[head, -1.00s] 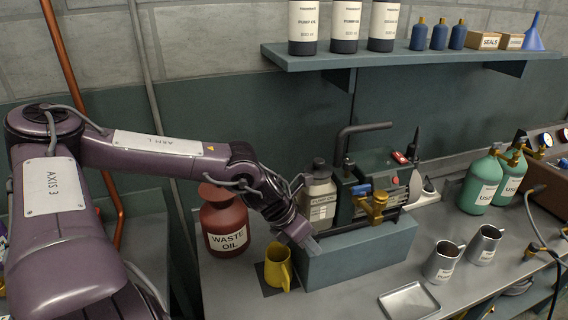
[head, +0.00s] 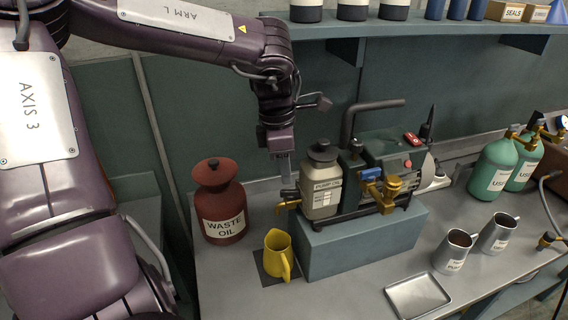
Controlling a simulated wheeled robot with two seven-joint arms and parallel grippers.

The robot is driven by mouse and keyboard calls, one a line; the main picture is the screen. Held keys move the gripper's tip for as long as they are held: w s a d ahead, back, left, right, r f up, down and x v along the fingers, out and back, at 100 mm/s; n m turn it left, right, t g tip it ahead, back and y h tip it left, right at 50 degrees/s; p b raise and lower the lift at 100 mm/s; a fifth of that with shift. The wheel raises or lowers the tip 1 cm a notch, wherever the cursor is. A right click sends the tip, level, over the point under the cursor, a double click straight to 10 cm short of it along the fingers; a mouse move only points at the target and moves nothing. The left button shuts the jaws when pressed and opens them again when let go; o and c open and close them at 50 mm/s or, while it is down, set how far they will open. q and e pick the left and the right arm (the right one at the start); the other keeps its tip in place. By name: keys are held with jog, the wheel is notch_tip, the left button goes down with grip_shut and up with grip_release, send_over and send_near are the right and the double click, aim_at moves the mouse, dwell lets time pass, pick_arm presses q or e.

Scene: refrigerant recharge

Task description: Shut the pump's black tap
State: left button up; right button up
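The vacuum pump (head: 385,152) stands on a blue-grey block (head: 360,243) on the bench. A brass drain spout (head: 287,204) sticks out at its lower left end, with a dark part on top that may be the black tap; it is too small to tell how it is turned. A blue tap (head: 371,174) sits on the pump's front by brass fittings (head: 388,190). My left gripper (head: 285,178) points down just above the spout. Its fingers show as one narrow grey strip, so its opening is unclear, as is any contact. My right gripper is out of view.
A pump oil bottle (head: 321,186) stands right of my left gripper. A red waste oil jar (head: 219,205) is to its left, and a yellow jug (head: 278,254) stands below the spout. A shelf (head: 420,28) runs above. Metal jugs (head: 453,252) and a tray (head: 418,295) lie right.

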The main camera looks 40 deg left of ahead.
aim_at(289, 191)
pick_arm(q)
jog(key=f+b, duration=0.1)
jog(key=f, duration=0.1)
jog(key=f+b, duration=0.1)
jog(key=w+f+b, duration=0.1)
jog(key=f, duration=0.1)
jog(key=shift+f, duration=0.3)
jog(key=shift+s+d+r, duration=0.1)
jog(key=shift+d, duration=0.1)
jog(key=shift+f, duration=0.2)
grip_shut()
jog(key=shift+s, duration=0.1)
dwell(1.0)
